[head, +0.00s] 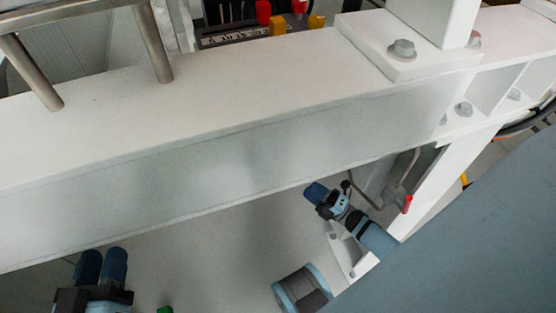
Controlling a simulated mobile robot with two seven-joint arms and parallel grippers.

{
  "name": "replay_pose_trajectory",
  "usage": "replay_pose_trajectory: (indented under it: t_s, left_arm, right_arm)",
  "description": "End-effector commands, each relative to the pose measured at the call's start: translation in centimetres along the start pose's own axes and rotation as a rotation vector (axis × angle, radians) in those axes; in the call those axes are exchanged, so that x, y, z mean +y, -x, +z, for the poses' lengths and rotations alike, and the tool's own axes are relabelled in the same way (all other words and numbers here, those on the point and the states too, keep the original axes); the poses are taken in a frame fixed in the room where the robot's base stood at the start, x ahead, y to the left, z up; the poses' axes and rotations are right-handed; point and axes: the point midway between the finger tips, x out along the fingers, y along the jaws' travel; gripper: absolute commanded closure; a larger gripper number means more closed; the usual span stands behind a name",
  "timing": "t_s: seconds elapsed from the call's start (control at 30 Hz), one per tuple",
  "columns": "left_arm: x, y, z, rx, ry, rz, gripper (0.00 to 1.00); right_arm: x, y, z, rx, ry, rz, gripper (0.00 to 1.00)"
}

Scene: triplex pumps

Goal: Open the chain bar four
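No part can be clearly told as chain bar four. A thin bent grey rod (372,202) and a grey piece with a red tip (407,204) show under the white beam at right of centre. My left gripper (102,266) is at the bottom left, below the beam, with two dark blue fingers close side by side. Whether they touch is unclear. My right gripper (316,192) is just below the beam, left of the rod and close to it in the picture. Its fingers overlap, so its opening and any contact with the rod are hidden.
A broad white beam (200,110) crosses the view above both grippers. Two steel posts (154,42) rise from it at left; a bolted plate (400,48) sits at upper right. A large blue-grey surface (470,240) fills the lower right.

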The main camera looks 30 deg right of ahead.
Motion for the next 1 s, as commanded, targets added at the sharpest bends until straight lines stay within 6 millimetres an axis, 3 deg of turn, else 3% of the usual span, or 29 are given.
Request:
replay_pose_trajectory:
  t_s: [0.03,0.27,0.8,1.0]
  left_arm:
    - [-0.1,0.1,1.1,0.013,0.003,0.009,0.62]
    - [0.3,0.2,0.8,0.033,0.009,0.024,0.62]
    - [0.1,0.1,2.4,-0.021,0.009,0.029,0.62]
    - [0.1,0.1,2.7,-0.037,0.011,0.03,0.62]
  right_arm:
    - [-1.6,0.8,0.1,0.016,0.03,0.015,0.62]
    - [-2.1,0.9,0.3,0.049,0.091,0.052,0.62]
    - [-1.6,-8.6,-0.1,0.048,0.088,0.052,0.62]
    - [-1.5,-10.3,-0.3,0.048,0.088,0.051,0.62]
